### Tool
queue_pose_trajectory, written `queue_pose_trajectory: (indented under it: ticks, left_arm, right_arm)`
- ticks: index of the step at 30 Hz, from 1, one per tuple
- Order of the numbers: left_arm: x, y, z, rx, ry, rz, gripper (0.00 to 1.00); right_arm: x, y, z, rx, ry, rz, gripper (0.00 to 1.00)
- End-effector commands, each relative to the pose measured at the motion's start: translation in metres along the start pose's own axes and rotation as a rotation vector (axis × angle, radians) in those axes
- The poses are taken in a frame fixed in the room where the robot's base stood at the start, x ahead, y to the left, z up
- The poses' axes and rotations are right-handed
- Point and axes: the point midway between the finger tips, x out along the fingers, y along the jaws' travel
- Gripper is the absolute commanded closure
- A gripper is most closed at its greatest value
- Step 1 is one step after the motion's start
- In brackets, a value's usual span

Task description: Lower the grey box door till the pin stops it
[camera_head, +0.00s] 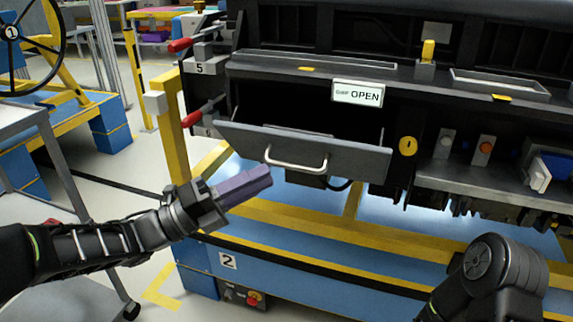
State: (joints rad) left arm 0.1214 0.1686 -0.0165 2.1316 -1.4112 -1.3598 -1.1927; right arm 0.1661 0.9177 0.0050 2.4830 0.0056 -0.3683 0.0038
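The grey box door (340,158) hangs partly open on the front of the dashboard module. It tilts outward, with its top edge away from the opening, and a dark gap shows behind it. A pale bar handle (296,166) is on its front face. The pin cannot be made out. My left gripper (258,180) is in front of and below the door's left part, apart from the handle in the picture. Its purple-grey fingers look closed together, with nothing seen between them. My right arm shows at the lower right, but its gripper is out of view.
An "OPEN" label (358,93) sits above the door. Red-tipped levers (192,115) stand left of it, and a yellow knob (408,146) is to its right. A blue and yellow frame (300,250) runs below. A steering wheel (30,45) is at the far left.

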Motion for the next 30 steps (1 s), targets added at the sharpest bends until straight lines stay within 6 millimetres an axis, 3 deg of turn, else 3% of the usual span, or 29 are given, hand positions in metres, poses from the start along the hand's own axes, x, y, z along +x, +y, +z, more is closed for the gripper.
queue_pose_trajectory:
  ticks: [12, 22, 30]
  left_arm:
    - [0.058, 0.0, -0.001, 0.0, 0.002, -0.001, 0.8]
    - [0.063, 0.0, -0.001, -0.001, 0.001, -0.001, 0.8]
    - [0.063, -0.001, 0.0, 0.0, 0.001, -0.001, 1.0]
  right_arm:
    - [0.006, 0.002, -0.001, 0.0, 0.003, 0.0, 0.64]
    - [0.006, 0.002, -0.001, 0.0, 0.003, 0.0, 0.64]
    - [0.006, 0.002, -0.001, 0.0, 0.003, 0.0, 0.64]
